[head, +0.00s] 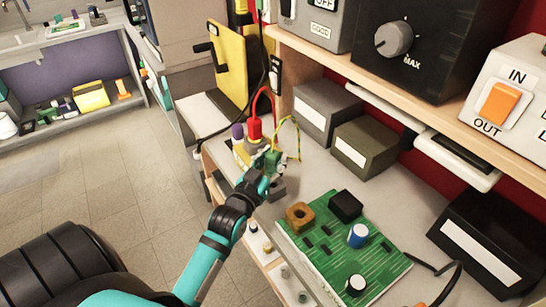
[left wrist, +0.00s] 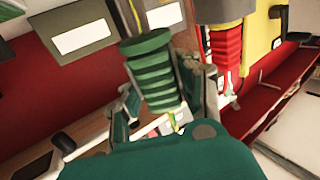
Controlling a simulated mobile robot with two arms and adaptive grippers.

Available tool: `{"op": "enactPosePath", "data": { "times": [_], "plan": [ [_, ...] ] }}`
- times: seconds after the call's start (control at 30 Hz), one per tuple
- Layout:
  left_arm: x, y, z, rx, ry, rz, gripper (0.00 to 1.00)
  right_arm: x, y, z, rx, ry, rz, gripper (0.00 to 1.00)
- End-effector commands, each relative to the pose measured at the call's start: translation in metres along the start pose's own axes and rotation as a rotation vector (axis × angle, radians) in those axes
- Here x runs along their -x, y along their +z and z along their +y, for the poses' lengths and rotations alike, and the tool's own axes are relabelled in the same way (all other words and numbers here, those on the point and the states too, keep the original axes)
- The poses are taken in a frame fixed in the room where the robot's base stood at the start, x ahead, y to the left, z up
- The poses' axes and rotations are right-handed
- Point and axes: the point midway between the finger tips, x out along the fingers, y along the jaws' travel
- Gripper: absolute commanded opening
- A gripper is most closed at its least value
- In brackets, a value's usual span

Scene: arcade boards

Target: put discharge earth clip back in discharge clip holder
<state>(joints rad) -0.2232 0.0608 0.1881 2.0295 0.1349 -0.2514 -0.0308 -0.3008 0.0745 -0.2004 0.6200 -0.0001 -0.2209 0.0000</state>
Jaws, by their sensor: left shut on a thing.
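The green earth clip (head: 273,161), with a yellow-green wire (head: 297,140), is between the fingers of my left gripper (head: 262,171) at the left edge of the bench. In the left wrist view its ribbed green body (left wrist: 152,72) stands tilted between the gripper fingers (left wrist: 165,105), which are shut on it. A small dark grey block (head: 278,189) lies just below the clip in the head view; I cannot tell if it is the clip holder. The clip's lower end is hidden by the gripper. My right gripper is not in view.
A red clip (head: 254,129) with a red lead stands just behind, near a purple-topped part (head: 237,131). A green circuit board (head: 333,262) lies to the right. Grey boxes (head: 326,108) stand under the shelf (head: 360,70). Bare bench lies between clip and boxes.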

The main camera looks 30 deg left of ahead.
Motion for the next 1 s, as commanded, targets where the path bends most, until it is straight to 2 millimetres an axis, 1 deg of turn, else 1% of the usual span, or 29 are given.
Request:
{"op": "enactPosePath", "data": {
  "times": [0.53, 0.83, 1.0],
  "plan": [
    [-0.0001, 0.0004, 0.0001, 0.000, 0.000, 0.001, 0.00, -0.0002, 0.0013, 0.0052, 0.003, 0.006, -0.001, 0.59],
    [0.0000, -0.0005, 0.0002, 0.000, 0.000, 0.001, 0.00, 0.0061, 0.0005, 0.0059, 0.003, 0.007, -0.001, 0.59],
    [0.0000, 0.0006, 0.0002, 0.000, 0.000, 0.001, 0.00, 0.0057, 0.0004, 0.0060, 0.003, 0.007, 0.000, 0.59]
  ]
}}
